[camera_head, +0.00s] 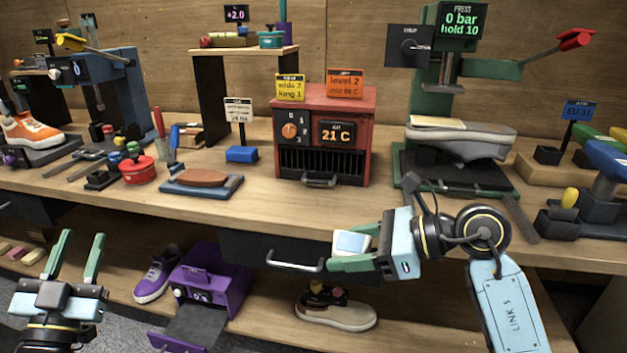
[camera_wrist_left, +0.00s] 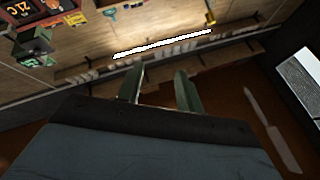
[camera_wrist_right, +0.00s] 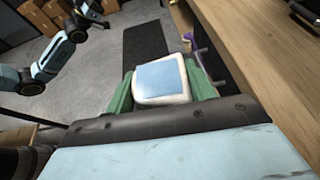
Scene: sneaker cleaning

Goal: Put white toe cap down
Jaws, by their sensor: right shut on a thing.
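The white toe cap (camera_head: 351,243), a small white piece with a pale blue face, is held in my right gripper (camera_head: 350,252). The right wrist view shows the white toe cap (camera_wrist_right: 161,80) between the two green fingers of the right gripper (camera_wrist_right: 160,92). It is in front of the bench edge, above the lower shelf, touching no surface that I can see. My left gripper (camera_head: 76,255) is at the lower left, its green fingers apart and empty. The left wrist view also shows the left gripper (camera_wrist_left: 160,88) open, with nothing between its fingers.
The bench top (camera_head: 265,195) is bare along its front edge. A red heater box (camera_head: 322,140) stands mid-bench; a green press (camera_head: 450,100) holding a grey shoe (camera_head: 465,142) is right of it. A drawer handle (camera_head: 294,263) juts out left of my right gripper. A purple box (camera_head: 210,280) sits below.

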